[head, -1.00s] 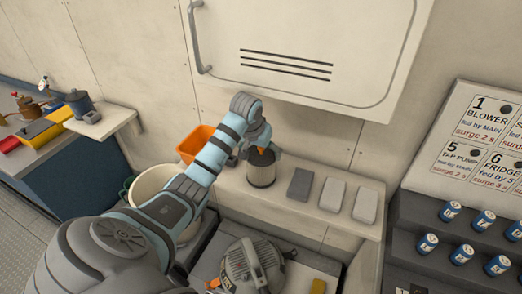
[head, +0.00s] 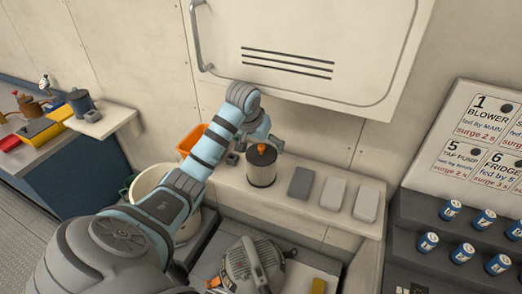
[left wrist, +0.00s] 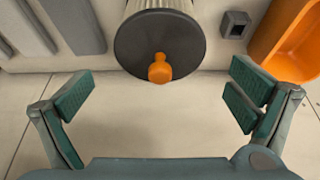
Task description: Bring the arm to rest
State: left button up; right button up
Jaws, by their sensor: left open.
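My left arm comes in from the lower left in the head view. Its gripper (head: 268,138) is just behind and above a ribbed canister (head: 261,172) with a dark round lid and an orange knob. The canister stands upright on the pale shelf (head: 290,210). In the left wrist view the two green-padded fingers (left wrist: 162,100) are spread wide with nothing between them. The canister's lid (left wrist: 160,45) shows beyond the fingertips, apart from them. My right gripper is in neither view.
An orange bin (head: 192,141) and a cream bucket (head: 150,182) are close to my left arm. A dark block (head: 301,183) and two pale blocks (head: 333,193) lie right of the canister. A cabinet door (head: 310,40) is above. A grey motor unit (head: 250,265) sits below.

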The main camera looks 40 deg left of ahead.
pick_arm(q)
jog(key=v, duration=0.4)
jog(key=shift+s+r, duration=0.15)
